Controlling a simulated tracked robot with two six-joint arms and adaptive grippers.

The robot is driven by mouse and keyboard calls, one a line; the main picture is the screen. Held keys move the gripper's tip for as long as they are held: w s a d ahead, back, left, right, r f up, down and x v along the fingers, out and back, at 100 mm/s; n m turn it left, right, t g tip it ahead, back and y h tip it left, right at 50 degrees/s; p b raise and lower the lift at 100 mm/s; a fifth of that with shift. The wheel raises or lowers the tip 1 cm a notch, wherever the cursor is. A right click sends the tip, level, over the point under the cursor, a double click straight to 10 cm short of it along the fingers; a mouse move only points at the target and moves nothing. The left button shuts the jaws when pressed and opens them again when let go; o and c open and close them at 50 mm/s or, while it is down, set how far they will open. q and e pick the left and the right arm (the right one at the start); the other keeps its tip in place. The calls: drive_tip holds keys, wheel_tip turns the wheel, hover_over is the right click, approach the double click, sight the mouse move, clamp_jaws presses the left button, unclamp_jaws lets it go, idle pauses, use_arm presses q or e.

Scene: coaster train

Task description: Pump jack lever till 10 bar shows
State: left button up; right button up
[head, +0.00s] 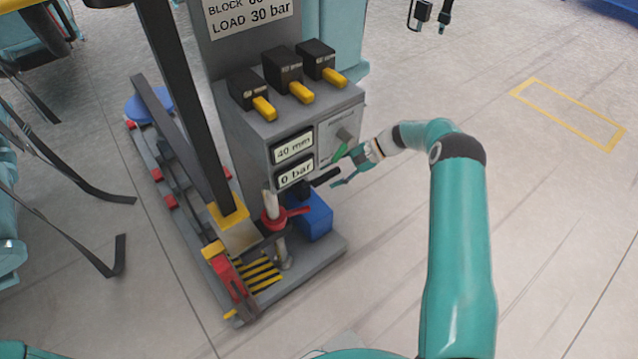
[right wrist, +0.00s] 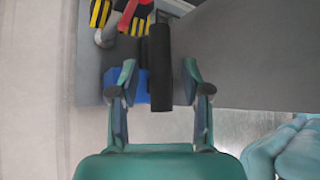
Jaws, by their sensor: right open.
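The jack lever (head: 325,177) is a black bar sticking out to the right from the blue pump block (head: 312,216), below the display panel. The pressure display (head: 296,174) reads 0 bar. My right gripper (head: 354,169) is open at the lever's outer end. In the right wrist view, the lever's black grip (right wrist: 160,60) lies between the two open fingers of the right gripper (right wrist: 160,75), with gaps on both sides. The blue block (right wrist: 113,84) is partly hidden behind the left finger there. My left gripper is not in view.
Above the pressure display, another display (head: 293,148) reads 40 mm. Several yellow-handled switches (head: 300,92) sit on the cabinet's top. A red-collared post (head: 272,214) stands left of the pump, near a yellow-black striped patch (head: 262,275). The floor on the right is clear.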

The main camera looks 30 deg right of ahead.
sight(319, 181)
drive_tip(key=x, duration=0.5)
drive_tip(key=shift+b, duration=0.35)
clamp_jaws()
